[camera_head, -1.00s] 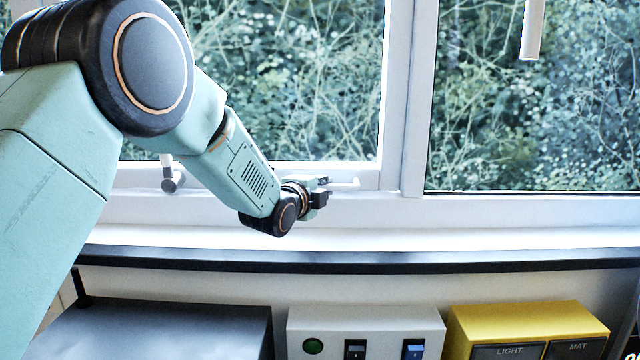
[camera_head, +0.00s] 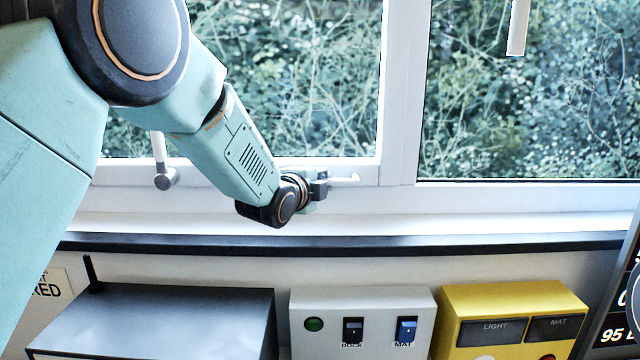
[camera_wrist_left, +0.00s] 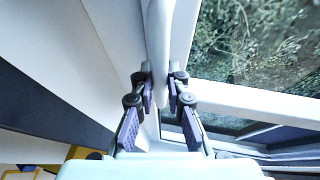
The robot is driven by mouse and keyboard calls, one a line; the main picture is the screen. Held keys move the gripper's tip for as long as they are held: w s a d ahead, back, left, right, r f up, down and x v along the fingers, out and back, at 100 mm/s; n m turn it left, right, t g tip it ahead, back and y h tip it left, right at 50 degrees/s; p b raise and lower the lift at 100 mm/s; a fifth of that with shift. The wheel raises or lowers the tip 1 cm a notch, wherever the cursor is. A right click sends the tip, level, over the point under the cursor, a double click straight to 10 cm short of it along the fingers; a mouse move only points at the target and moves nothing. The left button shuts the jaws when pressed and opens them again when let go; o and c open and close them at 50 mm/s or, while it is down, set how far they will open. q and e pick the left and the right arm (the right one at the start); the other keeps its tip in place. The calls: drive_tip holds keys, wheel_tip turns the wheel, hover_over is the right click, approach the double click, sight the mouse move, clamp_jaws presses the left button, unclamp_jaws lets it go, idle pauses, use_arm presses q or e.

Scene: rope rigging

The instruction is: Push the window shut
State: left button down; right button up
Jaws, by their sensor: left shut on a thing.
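The window (camera_head: 378,100) has a white frame, with foliage behind its glass. A white handle (camera_head: 345,179) sticks out at the lower right of the left pane's frame. My left gripper (camera_head: 322,184) is at this handle. In the left wrist view, the two fingers of my left gripper (camera_wrist_left: 160,82) are closed around the white handle (camera_wrist_left: 158,40). The window's frame (camera_wrist_left: 265,100) runs slanting on the right there, with dark foliage and another frame strip showing below it. My right gripper is not in view.
A white sill with a dark edge (camera_head: 450,242) runs below the window. Under it stand a dark box (camera_head: 170,310), a grey switch box (camera_head: 380,300) and a yellow box (camera_head: 460,300). A screen (camera_head: 625,300) is at the right edge. A grey-ended stay (camera_head: 163,178) hangs at left.

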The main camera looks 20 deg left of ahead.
use_arm(q)
drive_tip(key=shift+s+d+f, duration=0.1)
drive_tip(key=shift+d+f, duration=0.05)
drive_tip(key=shift+f, duration=0.15)
drive_tip(key=c, duration=1.7)
unclamp_jaws()
drive_tip(key=o, duration=0.4)
drive_tip(key=shift+s+d+r, duration=0.25)
drive_tip(key=shift+s+r, duration=0.1)
drive_tip(key=shift+c, duration=0.2)
drive_tip(key=v, duration=1.1)
drive_tip(key=shift+s+a, duration=0.15)
drive_tip(key=shift+s, duration=0.2)
drive_tip(key=shift+w+a+f, duration=0.1)
drive_tip(key=shift+w, duration=0.1)
